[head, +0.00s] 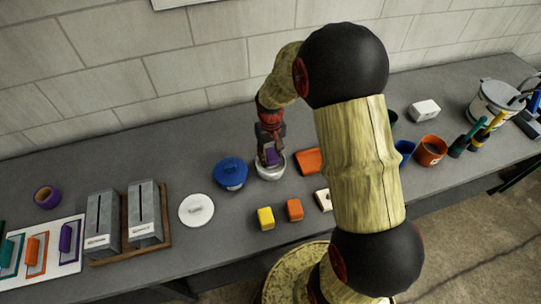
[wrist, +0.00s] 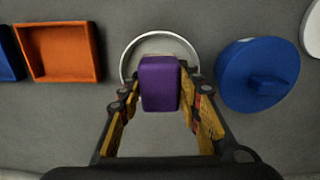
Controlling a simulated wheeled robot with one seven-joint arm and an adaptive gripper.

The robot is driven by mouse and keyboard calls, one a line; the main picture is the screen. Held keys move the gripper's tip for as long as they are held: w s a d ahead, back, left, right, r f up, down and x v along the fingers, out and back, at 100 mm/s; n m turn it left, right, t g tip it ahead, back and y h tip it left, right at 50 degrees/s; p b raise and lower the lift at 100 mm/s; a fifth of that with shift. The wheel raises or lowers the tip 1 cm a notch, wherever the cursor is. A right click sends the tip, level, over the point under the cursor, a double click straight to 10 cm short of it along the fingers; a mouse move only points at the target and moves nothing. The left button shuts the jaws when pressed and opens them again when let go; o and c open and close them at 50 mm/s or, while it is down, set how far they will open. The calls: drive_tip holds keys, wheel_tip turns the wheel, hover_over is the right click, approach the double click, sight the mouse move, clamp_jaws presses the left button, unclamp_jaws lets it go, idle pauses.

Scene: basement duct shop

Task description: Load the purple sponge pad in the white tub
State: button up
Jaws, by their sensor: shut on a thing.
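The purple sponge pad (wrist: 159,84) is between the fingers of my gripper (wrist: 160,95) in the wrist view. My gripper is shut on it. In the head view the pad (head: 271,155) shows just below my gripper (head: 269,150), over the white tub (head: 270,172). The tub's round white rim (wrist: 160,36) shows behind the pad in the wrist view. The pad and fingers hide much of the tub's inside, and I cannot tell whether the pad touches its bottom.
A blue lidded tub (head: 230,173) stands close on the left of the white tub. An orange tray (head: 308,161) is on its right. A white round lid (head: 196,210), a yellow block (head: 265,218) and an orange block (head: 295,210) lie nearer the front edge.

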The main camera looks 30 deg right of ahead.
sight(271, 154)
drive_tip(key=shift+f, duration=0.55)
idle(1.2)
drive_tip(key=shift+r, duration=0.1)
drive_tip(key=shift+r+p, duration=2.3)
drive_tip(key=shift+r, duration=1.2)
drive_tip(key=shift+f, duration=0.1)
